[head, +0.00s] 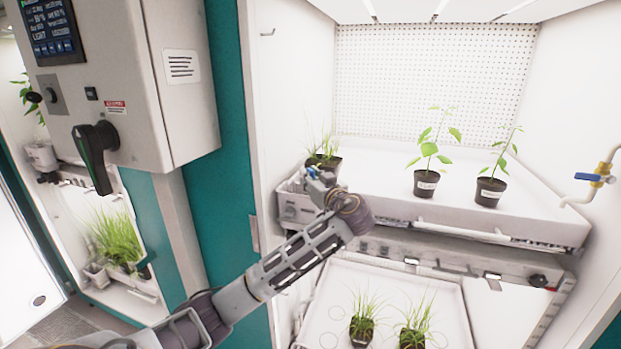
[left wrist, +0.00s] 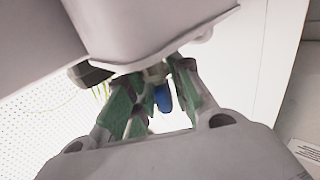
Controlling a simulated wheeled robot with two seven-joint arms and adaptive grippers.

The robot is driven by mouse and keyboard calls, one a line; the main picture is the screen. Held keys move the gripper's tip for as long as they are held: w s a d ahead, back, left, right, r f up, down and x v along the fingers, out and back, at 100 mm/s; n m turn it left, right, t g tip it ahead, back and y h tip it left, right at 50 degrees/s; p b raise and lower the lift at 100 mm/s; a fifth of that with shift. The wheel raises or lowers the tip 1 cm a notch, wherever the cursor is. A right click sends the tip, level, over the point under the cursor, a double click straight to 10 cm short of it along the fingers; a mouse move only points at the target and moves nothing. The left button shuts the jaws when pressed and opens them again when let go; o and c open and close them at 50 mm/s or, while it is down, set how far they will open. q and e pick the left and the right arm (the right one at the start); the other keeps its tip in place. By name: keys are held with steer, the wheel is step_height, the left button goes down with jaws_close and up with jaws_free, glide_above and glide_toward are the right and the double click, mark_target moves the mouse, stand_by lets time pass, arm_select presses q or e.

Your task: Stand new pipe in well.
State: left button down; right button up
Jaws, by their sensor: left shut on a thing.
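My left gripper (head: 318,178) is at the left end of the upper tray, close to the dark pot of grassy seedlings. In the left wrist view its green-padded fingers (left wrist: 155,98) are shut on a small blue piece (left wrist: 163,97). A bit of blue also shows at the gripper in the head view. I cannot tell whether this is the pipe; most of it is hidden by the gripper. A pale box-like part (head: 292,212) sits at the tray's left front corner, below the gripper. The well's opening is not clearly seen. My right gripper is out of view.
The white upper tray (head: 385,195) holds two potted seedlings (head: 424,183) (head: 490,191) to the right. A blue-handled tap (head: 590,177) is on the right wall. A teal post and control box (head: 175,85) stand left. Below are a lower tray and more grassy pots (head: 362,327).

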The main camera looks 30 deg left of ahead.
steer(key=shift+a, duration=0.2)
arm_select(q)
steer(key=shift+f, duration=0.15)
steer(key=c, duration=1.3)
jaws_free()
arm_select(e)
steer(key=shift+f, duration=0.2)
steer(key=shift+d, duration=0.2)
arm_select(q)
steer(key=shift+r, duration=0.2)
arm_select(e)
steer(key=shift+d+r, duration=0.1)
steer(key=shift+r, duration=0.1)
arm_select(q)
steer(key=shift+b+v, duration=1.15)
steer(key=shift+v, duration=4.85)
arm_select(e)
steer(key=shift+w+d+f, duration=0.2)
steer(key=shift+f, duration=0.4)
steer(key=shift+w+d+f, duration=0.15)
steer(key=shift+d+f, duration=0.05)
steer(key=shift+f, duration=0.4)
